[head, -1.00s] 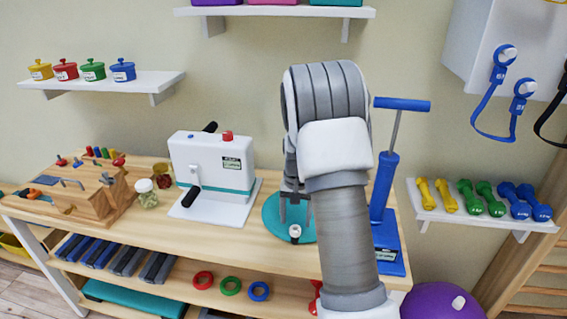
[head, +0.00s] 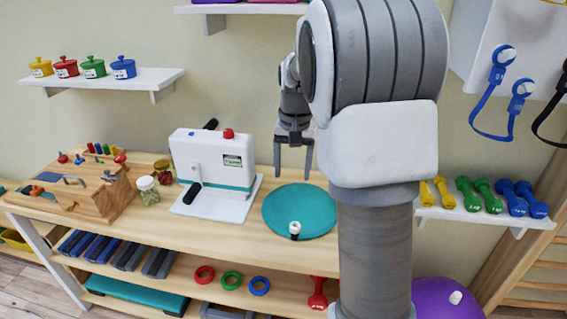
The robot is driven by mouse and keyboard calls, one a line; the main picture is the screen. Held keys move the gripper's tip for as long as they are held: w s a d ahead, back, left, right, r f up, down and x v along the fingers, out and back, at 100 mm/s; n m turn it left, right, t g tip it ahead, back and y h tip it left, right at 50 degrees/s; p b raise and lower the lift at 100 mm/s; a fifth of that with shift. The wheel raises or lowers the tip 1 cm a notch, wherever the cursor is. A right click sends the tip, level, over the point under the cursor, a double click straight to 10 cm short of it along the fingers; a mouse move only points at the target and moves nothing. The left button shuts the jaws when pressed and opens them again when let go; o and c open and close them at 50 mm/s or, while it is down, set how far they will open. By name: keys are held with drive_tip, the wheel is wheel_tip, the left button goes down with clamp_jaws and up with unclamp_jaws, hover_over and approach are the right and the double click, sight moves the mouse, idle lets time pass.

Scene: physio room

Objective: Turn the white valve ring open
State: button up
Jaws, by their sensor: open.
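The small white valve ring (head: 295,226) sits on a short dark stem at the near edge of a round teal cushion (head: 318,214), which lies flat on the wooden bench. How far the ring is turned cannot be made out. My gripper (head: 293,175) points down above the far part of the cushion. Its two fingers are apart with nothing between them. It is clear of the ring, which shows fully below it in the picture.
A white crank box (head: 210,160) stands left of the cushion on the bench (head: 130,235). Jars (head: 147,190) and a wooden peg block (head: 75,190) are further left. My arm hides the bench's right end. Wall shelves hold pots and dumbbells (head: 480,195).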

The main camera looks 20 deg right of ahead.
drive_tip(key=s+a+r+n+t, duration=0.1)
drive_tip(key=s+a+r, duration=0.4)
drive_tip(key=s+r, duration=0.1)
drive_tip(key=shift+s+r+n+p, duration=0.35)
drive_tip(key=shift+s+n+p, duration=0.05)
drive_tip(key=shift+s, duration=0.05)
drive_tip(key=shift+w+a+f, duration=0.1)
drive_tip(key=shift+a, duration=0.05)
